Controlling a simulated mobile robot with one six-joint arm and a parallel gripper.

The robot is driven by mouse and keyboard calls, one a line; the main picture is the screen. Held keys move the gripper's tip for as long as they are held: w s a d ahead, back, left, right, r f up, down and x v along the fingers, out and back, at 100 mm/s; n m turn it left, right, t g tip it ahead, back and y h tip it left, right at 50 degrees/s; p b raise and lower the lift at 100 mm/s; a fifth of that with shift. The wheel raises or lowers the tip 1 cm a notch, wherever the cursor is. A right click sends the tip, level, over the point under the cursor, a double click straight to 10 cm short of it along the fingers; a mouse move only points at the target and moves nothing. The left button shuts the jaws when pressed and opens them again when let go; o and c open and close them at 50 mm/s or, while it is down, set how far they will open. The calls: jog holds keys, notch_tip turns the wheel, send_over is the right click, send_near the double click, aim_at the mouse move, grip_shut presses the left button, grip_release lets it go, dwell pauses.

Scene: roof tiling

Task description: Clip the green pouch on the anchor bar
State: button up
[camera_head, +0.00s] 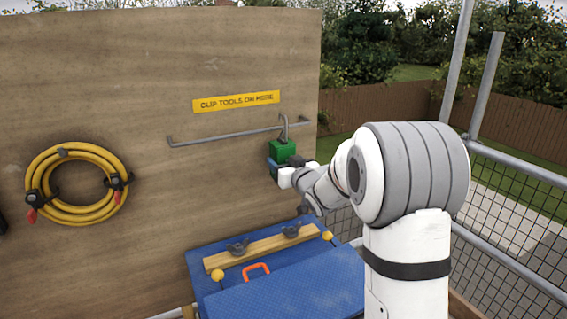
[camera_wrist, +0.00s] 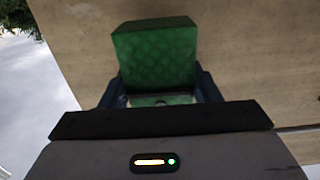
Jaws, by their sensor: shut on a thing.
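The green pouch (camera_head: 282,151) is at the right end of the anchor bar (camera_head: 230,135), a thin grey rail on the plywood board. A grey hook (camera_head: 284,124) rises from the pouch's top and reaches the bar's height; I cannot tell whether it is around the bar or just in front of it. My gripper (camera_head: 281,167) is shut on the pouch from below and in front. In the wrist view the pouch (camera_wrist: 155,55) sits between the two dark fingers, and its hook is hidden.
A yellow sign (camera_head: 236,101) is above the bar. A coiled yellow hose (camera_head: 78,148) hangs at left. Below stands a blue surface (camera_head: 290,292) with a wooden strip (camera_head: 262,247) and an orange handle (camera_head: 256,271). A mesh guardrail (camera_head: 510,190) is at right.

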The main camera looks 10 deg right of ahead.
jog(key=shift+f+b, duration=0.4)
jog(key=shift+b, duration=0.25)
jog(key=shift+f+b, duration=0.6)
jog(key=shift+b, duration=0.2)
jog(key=o, duration=1.3)
jog(key=shift+s+f, duration=0.1)
jog(key=shift+o, duration=0.2)
